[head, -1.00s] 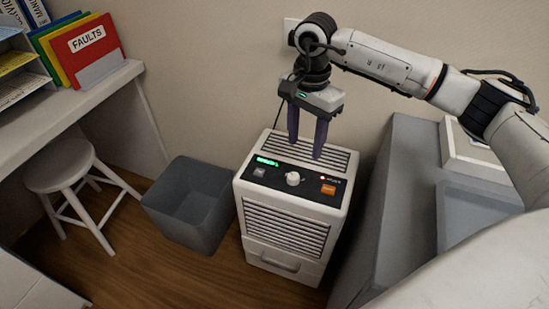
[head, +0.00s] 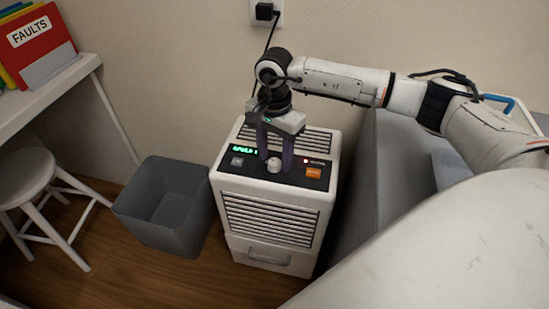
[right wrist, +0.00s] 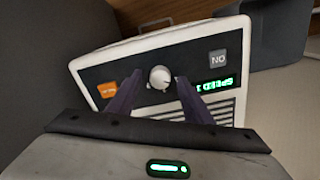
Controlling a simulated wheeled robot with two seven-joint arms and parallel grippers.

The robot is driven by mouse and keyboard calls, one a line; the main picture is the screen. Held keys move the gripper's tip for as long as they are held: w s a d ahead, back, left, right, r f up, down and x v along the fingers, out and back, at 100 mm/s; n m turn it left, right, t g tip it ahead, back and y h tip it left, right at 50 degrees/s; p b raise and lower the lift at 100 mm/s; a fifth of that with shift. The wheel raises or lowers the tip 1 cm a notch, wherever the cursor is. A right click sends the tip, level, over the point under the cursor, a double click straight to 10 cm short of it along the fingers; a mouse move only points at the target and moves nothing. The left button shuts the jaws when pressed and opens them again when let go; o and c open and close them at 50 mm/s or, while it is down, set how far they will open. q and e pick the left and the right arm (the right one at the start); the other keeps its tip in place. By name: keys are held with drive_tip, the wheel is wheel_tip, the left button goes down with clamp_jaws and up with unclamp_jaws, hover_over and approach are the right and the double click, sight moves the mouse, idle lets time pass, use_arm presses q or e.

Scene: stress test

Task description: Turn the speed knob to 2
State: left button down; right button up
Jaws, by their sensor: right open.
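The white dehumidifier-like unit (head: 272,218) stands on the floor with a black control panel on top. Its white round speed knob (head: 274,166) sits mid-panel; in the right wrist view the knob (right wrist: 160,77) lies between the fingertips. A green display (head: 244,150) seems to read "SPEED 1"; it is upside down in the right wrist view (right wrist: 214,85). My right gripper (head: 275,161) points down at the knob, its dark fingers open on either side; I cannot tell whether they touch it. My left gripper is out of view.
An orange button (head: 313,173) and a grey button (head: 237,161) flank the knob. A grey bin (head: 165,215) stands left of the unit, a white stool (head: 25,180) farther left. A grey cabinet (head: 365,195) is close on the right. A cord runs to a wall socket.

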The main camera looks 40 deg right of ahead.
drive_tip(key=shift+f, duration=0.4)
drive_tip(key=c, duration=1.1)
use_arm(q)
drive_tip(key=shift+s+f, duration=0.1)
use_arm(e)
drive_tip(key=shift+o, duration=0.2)
